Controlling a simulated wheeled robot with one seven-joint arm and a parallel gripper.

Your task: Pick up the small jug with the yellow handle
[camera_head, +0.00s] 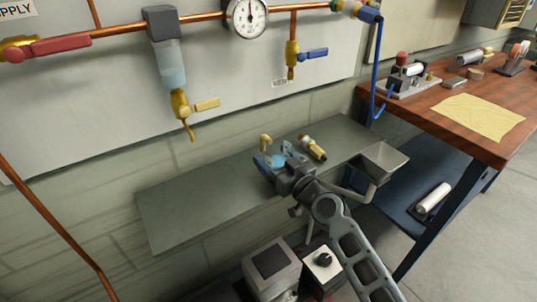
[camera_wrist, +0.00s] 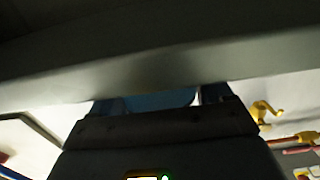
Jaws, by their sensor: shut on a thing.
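The small jug (camera_head: 276,159) shows as a light-blue body between the fingers of my gripper (camera_head: 277,157) in the head view. A yellow piece (camera_head: 265,143) stands just behind it and looks like its handle. My gripper is shut on the jug, over the grey shelf (camera_head: 190,205). I cannot tell whether the jug touches the shelf. In the wrist view a strip of the blue jug (camera_wrist: 160,101) shows between the fingers; the rest of it is hidden.
A yellow-and-white fitting (camera_head: 313,148) lies on the shelf right of my gripper. A grey metal hopper (camera_head: 384,158) is at the shelf's right end. Copper pipes with a yellow tap (camera_head: 190,108) and a gauge (camera_head: 248,17) run above. The shelf's left part is clear.

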